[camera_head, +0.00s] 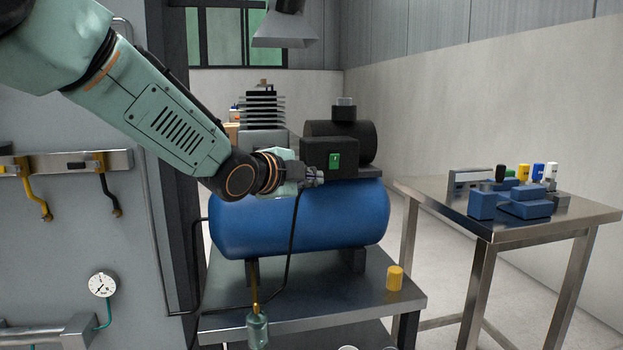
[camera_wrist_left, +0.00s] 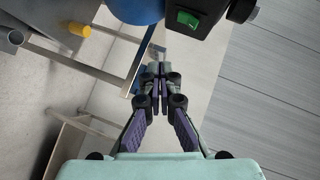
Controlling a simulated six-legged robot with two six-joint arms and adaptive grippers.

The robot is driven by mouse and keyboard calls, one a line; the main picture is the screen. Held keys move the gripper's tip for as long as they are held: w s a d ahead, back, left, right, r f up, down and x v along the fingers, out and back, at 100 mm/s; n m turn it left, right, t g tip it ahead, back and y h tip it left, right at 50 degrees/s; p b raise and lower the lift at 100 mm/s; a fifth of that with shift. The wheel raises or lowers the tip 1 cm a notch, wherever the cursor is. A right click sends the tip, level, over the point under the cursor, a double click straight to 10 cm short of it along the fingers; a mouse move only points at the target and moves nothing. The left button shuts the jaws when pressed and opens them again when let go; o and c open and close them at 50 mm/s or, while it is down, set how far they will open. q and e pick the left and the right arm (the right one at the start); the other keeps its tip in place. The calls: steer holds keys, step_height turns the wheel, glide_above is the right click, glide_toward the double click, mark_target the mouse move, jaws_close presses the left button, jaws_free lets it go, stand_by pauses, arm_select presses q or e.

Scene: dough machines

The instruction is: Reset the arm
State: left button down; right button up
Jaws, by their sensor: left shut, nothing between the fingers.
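My left arm (camera_head: 170,115) comes in from the upper left of the head view. My left gripper (camera_head: 318,176) is in front of the blue compressor tank (camera_head: 300,222), just below and left of the green switch (camera_head: 335,161) on the black box. In the left wrist view the fingers of my left gripper (camera_wrist_left: 157,72) are closed together with nothing between them. The green switch also shows at the top of the left wrist view (camera_wrist_left: 188,18). The right gripper is in neither view.
The compressor stands on a metal table (camera_head: 330,300) with a yellow cylinder (camera_head: 395,278) at its right. A second metal table (camera_head: 560,215) at the right holds blue blocks (camera_head: 525,205) and small bottles. A gauge (camera_head: 102,284) and yellow-handled valve (camera_head: 35,195) are on the left panel.

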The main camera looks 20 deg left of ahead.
arm_select(q)
steer(key=s+f+n+g+y+p, duration=0.1)
steer(key=s+f+n+g, duration=0.1)
steer(key=s+f+n, duration=0.5)
steer(key=s+d+f+n+g+p, duration=0.1)
steer(key=s+f+n+g, duration=0.2)
steer(key=f, duration=0.9)
steer(key=s+f+n+g+y+p, duration=0.1)
steer(key=s+f+n+p, duration=0.1)
steer(key=s+f+n, duration=0.55)
steer(key=s+f+g+p, duration=0.1)
steer(key=s+f+g, duration=0.2)
steer(key=s, duration=0.7)
steer(key=s+f+g+p, duration=0.1)
steer(key=s+f+g, duration=0.1)
steer(key=s+f, duration=0.5)
steer(key=s+f+g+y+p, duration=0.1)
steer(key=s+f, duration=0.4)
steer(key=s, duration=0.7)
steer(key=g+p, duration=0.1)
steer(key=g, duration=0.1)
steer(key=shift+s+f+g, duration=0.25)
steer(key=shift+s+g, duration=0.05)
